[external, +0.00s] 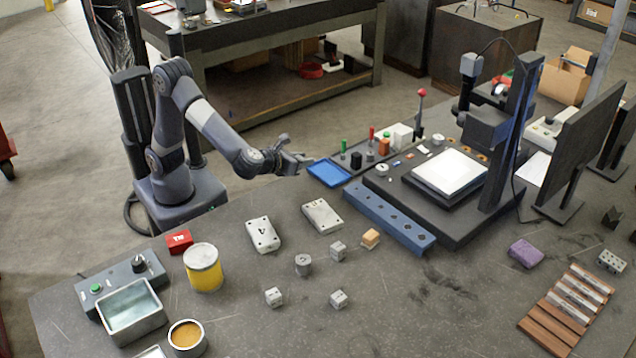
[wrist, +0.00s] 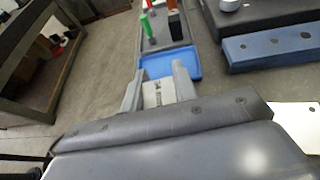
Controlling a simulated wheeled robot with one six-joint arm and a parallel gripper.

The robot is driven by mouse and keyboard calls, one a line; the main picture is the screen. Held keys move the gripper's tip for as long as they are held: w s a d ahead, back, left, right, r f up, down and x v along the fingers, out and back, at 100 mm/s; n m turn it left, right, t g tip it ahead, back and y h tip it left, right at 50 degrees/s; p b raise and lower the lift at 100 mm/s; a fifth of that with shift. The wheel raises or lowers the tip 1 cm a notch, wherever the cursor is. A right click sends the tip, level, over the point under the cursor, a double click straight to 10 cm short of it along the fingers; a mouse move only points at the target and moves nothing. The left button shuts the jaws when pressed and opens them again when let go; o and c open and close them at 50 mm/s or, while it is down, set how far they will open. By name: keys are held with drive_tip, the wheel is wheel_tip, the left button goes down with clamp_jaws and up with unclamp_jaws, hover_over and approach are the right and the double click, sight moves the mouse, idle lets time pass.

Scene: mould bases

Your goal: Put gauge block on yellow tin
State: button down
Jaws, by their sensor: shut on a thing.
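The yellow tin (external: 203,275) stands upright near the front left of the table, with a pale grey top. My gripper (external: 298,163) is up and back from the tin, to its right, beside the blue tray. In the wrist view my gripper (wrist: 158,88) is shut on a small pale grey block, which I take to be the gauge block (wrist: 152,96). The block sits between the two grey fingers; its lower part is hidden. In the external view it is too small to make out clearly.
The blue tray (external: 328,172) lies near my gripper. Two pale mould plates, (external: 263,234) and (external: 322,215), several small cubes and a grey cylinder (external: 303,264) are right of the tin. A red block (external: 179,241), metal bin (external: 133,310) and open tin (external: 187,338) surround it.

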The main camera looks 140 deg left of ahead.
drive_tip(key=shift+w+d+r, duration=0.2)
drive_tip(key=shift+r, duration=0.1)
drive_tip(key=w+d+r+m+t+h+p, duration=0.1)
drive_tip(key=w+d+r+m+t+p, duration=0.15)
drive_tip(key=w+d, duration=0.4)
drive_tip(key=w+d+r+m+t+h+p, duration=0.1)
drive_tip(key=w+d+r+m+t+p, duration=0.2)
drive_tip(key=d, duration=0.6)
drive_tip(key=w+d+r+m+t+h+p, duration=0.1)
drive_tip(key=w+d+m+t, duration=0.25)
drive_tip(key=d, duration=0.35)
drive_tip(key=w+d+r+m+t+h+p, duration=0.25)
drive_tip(key=d+m+t+h, duration=0.25)
drive_tip(key=d, duration=1.3)
hover_over(206, 258)
drive_tip(key=shift+m, duration=0.3)
wheel_tip(206, 258, down, 4)
drive_tip(key=shift+f, duration=2.5)
